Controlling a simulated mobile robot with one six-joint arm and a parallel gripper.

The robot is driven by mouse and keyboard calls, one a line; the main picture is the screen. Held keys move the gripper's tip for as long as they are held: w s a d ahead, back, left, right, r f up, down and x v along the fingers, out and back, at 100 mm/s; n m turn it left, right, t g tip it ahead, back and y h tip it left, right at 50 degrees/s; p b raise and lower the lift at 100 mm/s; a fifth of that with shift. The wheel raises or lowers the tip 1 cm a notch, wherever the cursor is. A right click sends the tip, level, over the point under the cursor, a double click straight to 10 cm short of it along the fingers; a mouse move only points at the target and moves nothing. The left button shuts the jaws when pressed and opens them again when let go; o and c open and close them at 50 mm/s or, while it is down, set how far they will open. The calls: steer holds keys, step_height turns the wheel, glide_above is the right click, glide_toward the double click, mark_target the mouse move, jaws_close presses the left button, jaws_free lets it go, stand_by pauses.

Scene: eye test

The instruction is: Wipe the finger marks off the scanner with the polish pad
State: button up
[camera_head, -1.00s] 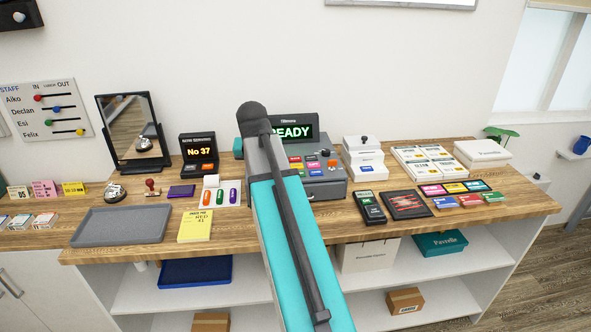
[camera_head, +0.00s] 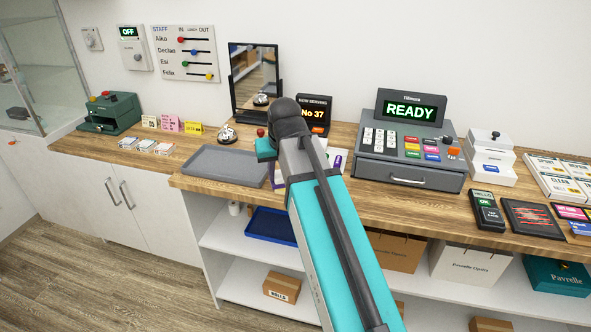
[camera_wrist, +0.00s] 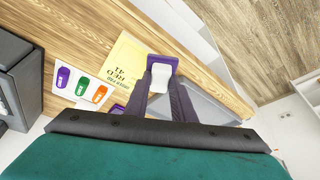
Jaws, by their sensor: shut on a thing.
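The scanner (camera_head: 533,217), a flat black panel with red lines and pale smudges, lies at the right of the counter. My gripper (camera_wrist: 161,84) is shut on the polish pad (camera_wrist: 163,62), a small purple and white piece between its dark fingers in the wrist view. The pad appears above the counter near a grey tray (camera_wrist: 196,100) and a yellow note (camera_wrist: 125,62).
A card terminal (camera_head: 487,211) stands just left of the scanner, and colored cards (camera_head: 572,212) lie to its right. The register (camera_head: 412,155) stands between my arm and the scanner. A standing mirror (camera_head: 255,78) is behind. Bare wood runs along the counter's front edge.

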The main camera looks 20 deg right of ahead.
steer(key=shift+a+f+b, duration=0.4)
steer(key=shift+a+f, duration=0.25)
steer(key=shift+f, duration=0.15)
